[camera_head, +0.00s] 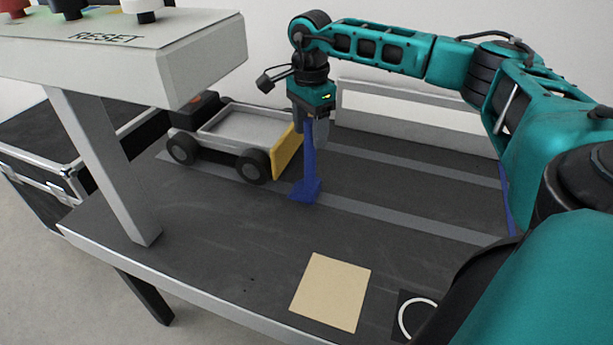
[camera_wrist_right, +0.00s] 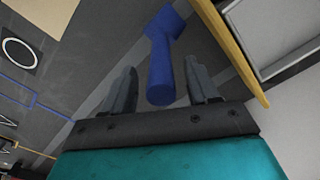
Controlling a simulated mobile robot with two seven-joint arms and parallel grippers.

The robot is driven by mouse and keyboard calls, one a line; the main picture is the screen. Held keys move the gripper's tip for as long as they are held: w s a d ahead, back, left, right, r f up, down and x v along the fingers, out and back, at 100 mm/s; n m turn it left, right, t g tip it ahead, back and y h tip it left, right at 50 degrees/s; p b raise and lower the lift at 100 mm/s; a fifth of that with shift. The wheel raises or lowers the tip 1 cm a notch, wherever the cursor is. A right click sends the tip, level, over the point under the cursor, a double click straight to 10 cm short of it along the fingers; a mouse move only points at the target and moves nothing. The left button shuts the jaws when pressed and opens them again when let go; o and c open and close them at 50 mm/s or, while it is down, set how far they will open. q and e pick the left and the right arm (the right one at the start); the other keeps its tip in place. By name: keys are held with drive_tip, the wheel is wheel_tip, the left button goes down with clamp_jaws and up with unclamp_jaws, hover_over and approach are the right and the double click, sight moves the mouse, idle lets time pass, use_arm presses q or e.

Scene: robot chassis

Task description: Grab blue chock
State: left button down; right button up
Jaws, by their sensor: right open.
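The blue chock (camera_head: 307,170) stands upright on the dark table, with a wide foot and a tall post. My right gripper (camera_head: 316,128) is above it, pointing down, with its fingers at the top of the post. In the right wrist view the blue chock (camera_wrist_right: 162,62) has its post end between the two open fingers of my right gripper (camera_wrist_right: 162,88). Gaps show on both sides of the post. My left gripper is not in view.
A small wheeled chassis (camera_head: 228,132) with a yellow end plate (camera_head: 286,152) stands just left of the chock. A button box marked RESET (camera_head: 120,45) on a grey post rises at left. A tan square (camera_head: 331,291) lies at the table's front.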

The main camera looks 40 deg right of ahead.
sight(309, 142)
wheel_tip(309, 142, down, 4)
drive_tip(key=shift+r+b, duration=0.15)
drive_tip(key=shift+b, duration=0.3)
clamp_jaws()
drive_tip(key=shift+r, duration=0.1)
